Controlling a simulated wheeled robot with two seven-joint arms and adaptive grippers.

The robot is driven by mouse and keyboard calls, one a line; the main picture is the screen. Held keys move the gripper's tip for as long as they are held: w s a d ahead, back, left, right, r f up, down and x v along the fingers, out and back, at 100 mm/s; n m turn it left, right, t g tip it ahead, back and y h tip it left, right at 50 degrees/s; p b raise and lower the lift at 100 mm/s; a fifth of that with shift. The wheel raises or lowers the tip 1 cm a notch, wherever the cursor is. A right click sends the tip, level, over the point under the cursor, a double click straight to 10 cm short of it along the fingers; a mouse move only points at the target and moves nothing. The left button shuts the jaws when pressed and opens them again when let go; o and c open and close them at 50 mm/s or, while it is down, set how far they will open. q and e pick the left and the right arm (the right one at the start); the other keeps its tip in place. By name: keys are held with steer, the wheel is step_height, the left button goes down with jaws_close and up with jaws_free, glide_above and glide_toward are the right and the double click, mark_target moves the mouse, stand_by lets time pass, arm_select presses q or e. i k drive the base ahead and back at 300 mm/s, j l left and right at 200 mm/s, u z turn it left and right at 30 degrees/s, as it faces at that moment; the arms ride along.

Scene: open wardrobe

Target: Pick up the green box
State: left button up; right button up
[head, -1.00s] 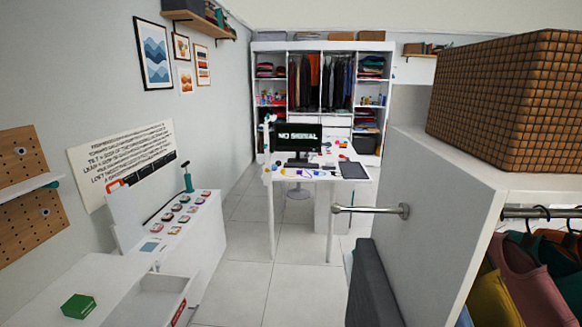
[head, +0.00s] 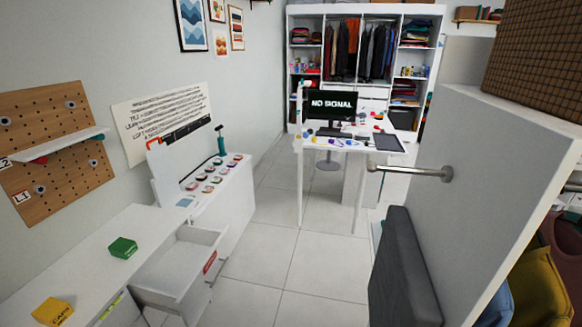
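A small green box (head: 123,248) sits on top of the low white cabinet (head: 70,262) at the lower left of the head view. It stands apart from a yellow box (head: 52,312) that is nearer on the same top. Neither of my grippers shows in the head view.
An open white drawer (head: 180,265) juts out below the green box. A pegboard (head: 45,135) with a small white shelf hangs on the left wall. A white partition with a metal rail (head: 420,172) and a grey cushioned panel (head: 403,270) stand at the right. The tiled floor (head: 290,250) between is clear.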

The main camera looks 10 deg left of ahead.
mark_target(124, 249)
steer(key=u, duration=1.7)
